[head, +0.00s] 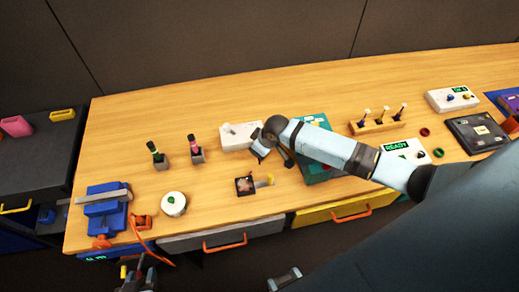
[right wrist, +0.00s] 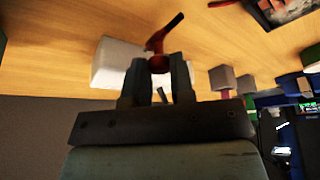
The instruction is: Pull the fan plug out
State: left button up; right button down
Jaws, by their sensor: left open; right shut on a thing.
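My right gripper (right wrist: 158,75) is shut on a small red piece (right wrist: 157,63) with a thin arm sticking up to the right. This may be the fan plug; the fingers hide part of it. It overlaps a white block (right wrist: 108,62) behind it, and I cannot tell whether it is still seated there. In the head view the white block (head: 236,137) lies beside my right arm's end. A small dark square unit (head: 244,187), possibly the fan, lies in front of it. My left gripper (head: 138,279) is open and empty at the table's front left edge.
A green panel (head: 312,160) lies under my right arm. A wooden rack (head: 377,123) stands farther right.

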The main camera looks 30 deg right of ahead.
jog(key=c, duration=1.3)
grip_release()
jog(key=shift+s+a+f, duration=0.15)
jog(key=shift+s+f, duration=0.05)
jog(key=shift+s, duration=0.05)
jog(key=shift+r, duration=0.2)
jog(key=shift+r, duration=0.25)
jog(key=v, duration=1.3)
jog(key=shift+r+b, duration=0.1)
jog(key=shift+b, duration=0.3)
jog(key=s+a+f+m+t+y, duration=0.1)
jog(key=s+a+f+t+y, duration=0.15)
jog(key=s+a+f, duration=0.45)
jog(key=s+f+t, duration=0.1)
jog(key=s, duration=0.2)
jog(key=s+f+m+t+h, duration=0.1)
jog(key=s+f+t, duration=0.1)
jog(key=s, duration=0.2)
jog(key=s+f+m+t, duration=0.1)
jog(key=s, duration=0.3)
jog(key=shift+s+a+f+t+h, duration=0.1)
jog(key=shift+s+f+t+h, duration=0.05)
jog(key=shift+t+h, duration=0.1)
